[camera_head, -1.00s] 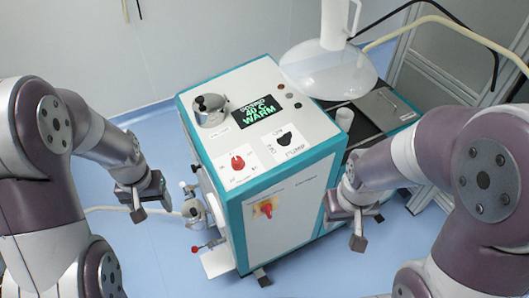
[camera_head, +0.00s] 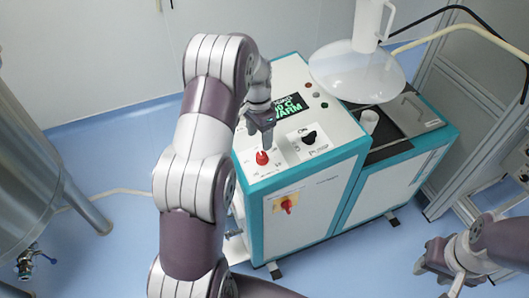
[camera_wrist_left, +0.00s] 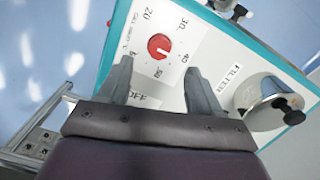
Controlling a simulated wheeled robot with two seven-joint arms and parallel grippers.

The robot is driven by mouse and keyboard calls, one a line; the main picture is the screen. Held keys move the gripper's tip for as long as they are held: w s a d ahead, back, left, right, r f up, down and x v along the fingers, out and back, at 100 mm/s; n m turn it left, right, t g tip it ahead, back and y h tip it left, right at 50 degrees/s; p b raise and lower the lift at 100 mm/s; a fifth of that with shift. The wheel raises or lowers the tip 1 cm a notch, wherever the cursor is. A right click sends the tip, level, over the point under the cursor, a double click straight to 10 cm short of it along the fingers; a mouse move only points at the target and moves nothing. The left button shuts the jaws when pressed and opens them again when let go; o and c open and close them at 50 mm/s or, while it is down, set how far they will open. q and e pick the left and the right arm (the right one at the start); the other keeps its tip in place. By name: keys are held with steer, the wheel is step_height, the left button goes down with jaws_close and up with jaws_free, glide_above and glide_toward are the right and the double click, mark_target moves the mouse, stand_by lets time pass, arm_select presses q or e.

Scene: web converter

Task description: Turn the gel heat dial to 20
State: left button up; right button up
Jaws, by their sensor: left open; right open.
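The gel heat dial (camera_head: 262,158) is a red round knob on a white plate on the machine's sloped top. In the left wrist view the dial (camera_wrist_left: 159,46) has 20, 30, 40, 50 and OFF printed around it; its pointer is too small to read surely. My left gripper (camera_head: 261,138) is above the dial, pointing down. In the wrist view its open fingers (camera_wrist_left: 158,70) stand on either side of the dial's line, apart from it. My right gripper (camera_head: 436,276) is open and empty at the lower right, away from the machine.
A black dial (camera_head: 308,137) sits right of the red one. The display (camera_head: 288,107), partly hidden by my arm, shows green and white text ending in WARM. A red switch (camera_head: 287,205) is on the front. The filter pot (camera_wrist_left: 275,105) shows in the wrist view. A steel tank (camera_head: 35,150) stands left.

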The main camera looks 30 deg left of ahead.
mark_target(261, 154)
arm_select(q)
steer(key=f, duration=0.4)
steer(key=f+p, duration=0.1)
steer(key=f, duration=0.3)
steer(key=shift+d, duration=0.2)
steer(key=c, duration=1.1)
